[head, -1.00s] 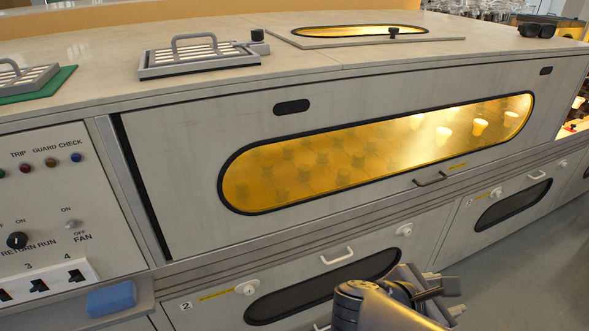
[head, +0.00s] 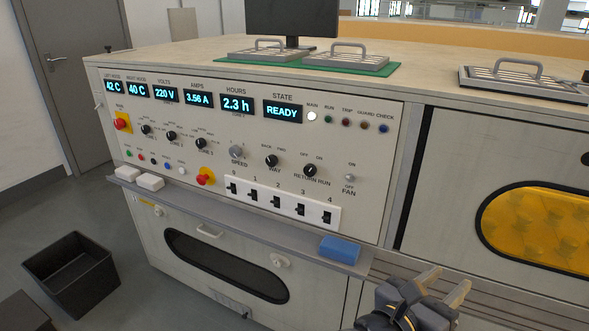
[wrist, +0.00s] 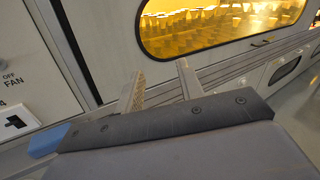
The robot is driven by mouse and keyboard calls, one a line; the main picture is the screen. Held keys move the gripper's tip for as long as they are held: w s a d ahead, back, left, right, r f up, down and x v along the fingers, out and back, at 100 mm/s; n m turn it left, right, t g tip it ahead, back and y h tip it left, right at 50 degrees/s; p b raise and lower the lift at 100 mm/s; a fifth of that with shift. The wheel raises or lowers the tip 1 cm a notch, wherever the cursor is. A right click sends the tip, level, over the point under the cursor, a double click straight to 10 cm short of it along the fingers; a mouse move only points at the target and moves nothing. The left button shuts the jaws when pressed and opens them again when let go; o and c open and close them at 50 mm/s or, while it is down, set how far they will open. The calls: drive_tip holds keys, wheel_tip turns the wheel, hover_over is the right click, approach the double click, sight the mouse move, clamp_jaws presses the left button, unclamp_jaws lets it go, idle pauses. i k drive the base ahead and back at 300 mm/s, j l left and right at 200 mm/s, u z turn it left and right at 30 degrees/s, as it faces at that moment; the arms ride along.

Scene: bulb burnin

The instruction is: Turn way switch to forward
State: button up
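The WAY switch (head: 271,161) is a black rotary knob on the control panel (head: 330,180), under small labels that seem to read BACK and FWD. It sits between the grey SPEED knob (head: 236,152) and the black RETURN RUN knob (head: 310,171). The way its pointer faces is too small to tell. My gripper (head: 446,284) is at the lower right of the head view, in front of the cabinet, right of and below the panel. In the wrist view its two fingers (wrist: 160,86) are apart with nothing between them. The WAY switch is outside the wrist view.
A ledge (head: 240,228) runs under the panel, with a blue block (head: 340,249) at its right end and white blocks (head: 150,182) at left. A black bin (head: 72,275) stands on the floor.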

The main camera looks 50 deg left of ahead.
sight(271, 161)
drive_tip(key=i+j+u, duration=0.1)
drive_tip(key=j+u, duration=0.15)
drive_tip(key=j, duration=0.15)
drive_tip(key=i+j+u, duration=0.25)
drive_tip(key=j+u, duration=0.2)
drive_tip(key=j, duration=0.3)
drive_tip(key=i+j+u, duration=0.25)
